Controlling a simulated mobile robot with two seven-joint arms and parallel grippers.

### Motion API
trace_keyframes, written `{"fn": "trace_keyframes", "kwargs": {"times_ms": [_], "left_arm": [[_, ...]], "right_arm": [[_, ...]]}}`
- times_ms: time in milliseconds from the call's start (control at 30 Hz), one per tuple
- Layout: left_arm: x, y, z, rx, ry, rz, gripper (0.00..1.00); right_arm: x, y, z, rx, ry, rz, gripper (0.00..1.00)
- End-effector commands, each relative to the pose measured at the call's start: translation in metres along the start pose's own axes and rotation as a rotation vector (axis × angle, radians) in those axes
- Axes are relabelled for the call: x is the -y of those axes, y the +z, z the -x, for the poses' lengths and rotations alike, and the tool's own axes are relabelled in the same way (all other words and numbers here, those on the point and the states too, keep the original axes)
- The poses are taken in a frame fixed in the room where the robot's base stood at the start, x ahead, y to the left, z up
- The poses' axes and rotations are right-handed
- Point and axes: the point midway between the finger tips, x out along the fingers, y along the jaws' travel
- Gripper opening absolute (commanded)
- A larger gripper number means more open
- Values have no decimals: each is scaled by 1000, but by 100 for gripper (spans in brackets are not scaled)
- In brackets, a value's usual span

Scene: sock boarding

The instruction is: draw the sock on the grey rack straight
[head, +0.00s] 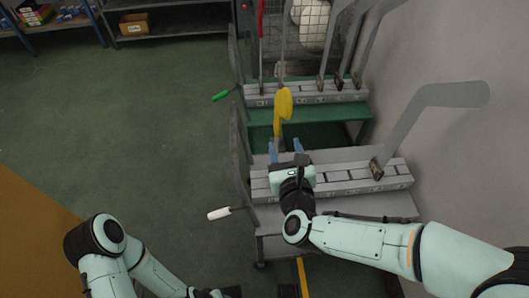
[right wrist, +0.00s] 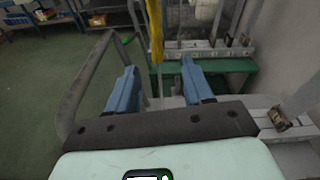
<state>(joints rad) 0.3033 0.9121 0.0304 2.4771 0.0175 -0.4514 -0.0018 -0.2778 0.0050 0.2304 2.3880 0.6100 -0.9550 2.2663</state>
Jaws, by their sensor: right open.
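The yellow sock (head: 284,104) stands up from the grey rack (head: 345,176), bulging at the top and narrow below. Its lower end is hidden behind my right gripper in the head view. In the right wrist view the sock (right wrist: 156,42) shows as a narrow strip, its upper end cut off by the frame. My right gripper (head: 285,149) is open, its blue fingers pointing at the sock's lower part. In the right wrist view the strip appears between the fingers (right wrist: 159,68), with clear space on each side; I cannot tell its depth.
A bare grey board (head: 430,100) stands at the grey rack's right end, near the wall. White (head: 219,213) and green (head: 220,96) handles stick out left. Floor at left is clear.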

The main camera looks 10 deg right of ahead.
Motion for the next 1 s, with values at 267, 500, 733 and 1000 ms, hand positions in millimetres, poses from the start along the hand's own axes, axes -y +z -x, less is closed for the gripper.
{"fn": "trace_keyframes", "kwargs": {"times_ms": [267,500,733,1000], "left_arm": [[0,-1,-4,-2,1,-1,51],[-2,8,2,21,2,-3,51],[-3,13,9,36,1,-3,51],[-4,18,18,50,-3,-1,51]], "right_arm": [[3,18,4,51,-18,-129,51],[3,19,-15,48,-18,-126,51],[4,20,-38,47,-18,-124,51],[4,21,-65,46,-18,-124,51]]}}
